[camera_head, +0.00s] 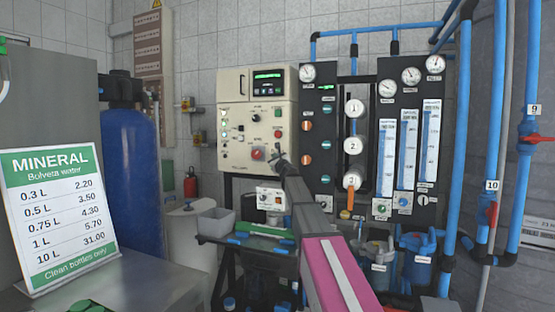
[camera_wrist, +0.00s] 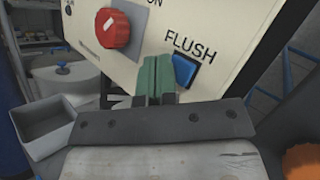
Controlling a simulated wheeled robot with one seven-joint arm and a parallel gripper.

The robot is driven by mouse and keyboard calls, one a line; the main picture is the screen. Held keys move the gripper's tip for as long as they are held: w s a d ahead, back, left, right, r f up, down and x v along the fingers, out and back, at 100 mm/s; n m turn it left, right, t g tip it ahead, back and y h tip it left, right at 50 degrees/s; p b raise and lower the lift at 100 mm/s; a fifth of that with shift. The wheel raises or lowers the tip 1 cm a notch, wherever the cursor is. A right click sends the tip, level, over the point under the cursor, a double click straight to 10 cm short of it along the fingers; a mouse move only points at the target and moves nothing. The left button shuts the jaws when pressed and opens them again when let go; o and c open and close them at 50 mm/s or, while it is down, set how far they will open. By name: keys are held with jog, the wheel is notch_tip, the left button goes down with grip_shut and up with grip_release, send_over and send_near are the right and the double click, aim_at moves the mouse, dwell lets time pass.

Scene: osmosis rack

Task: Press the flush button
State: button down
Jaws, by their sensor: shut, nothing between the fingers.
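The cream control panel (camera_head: 240,175) stands in the middle of the head view. Its blue flush button (camera_wrist: 184,69) shows in the wrist view under the printed word FLUSH. My gripper (camera_wrist: 157,72) is shut and empty, its green fingertips together. The tips lie just left of the blue button in the picture; I cannot tell whether they touch the panel. In the head view my gripper (camera_head: 279,160) reaches the panel's lower right and hides the button. A red knob (camera_wrist: 113,28) sits left of the button, and also shows in the head view (camera_head: 257,153).
A dark gauge board (camera_head: 320,90) with dials and flow tubes stands right of the panel. Blue pipes (camera_head: 463,130) run at the right. A grey bin (camera_head: 216,222) is below the panel. A blue tank (camera_head: 132,170) and a MINERAL price sign (camera_head: 55,205) stand at the left.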

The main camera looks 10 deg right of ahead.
jog(key=s, duration=0.1)
jog(key=s+a, duration=0.1)
jog(key=s, duration=0.1)
jog(key=s+a, duration=0.1)
jog(key=shift+s+a, duration=0.15)
jog(key=shift+a, duration=0.1)
dwell(0.6)
jog(key=s+a+f+n+g+y, duration=0.15)
jog(key=s+f+n+g, duration=0.35)
jog(key=f, duration=0.8)
jog(key=s+a+f+n+g, duration=0.25)
jog(key=s+f+n, duration=0.5)
jog(key=f, duration=0.45)
jog(key=s+a+f+n+g+y, duration=0.15)
jog(key=s+f+n+g, duration=0.4)
jog(key=f, duration=0.75)
jog(key=s+d+f+n+g+h, duration=0.4)
jog(key=s+f, duration=0.6)
jog(key=s, duration=0.3)
jog(key=s+d+f+n+g+h, duration=0.3)
jog(key=s+d+f+n, duration=0.2)
jog(key=s+f, duration=0.5)
jog(key=s, duration=0.3)
jog(key=shift+d+n+g+h, duration=0.25)
jog(key=shift+n+g+h, duration=0.15)
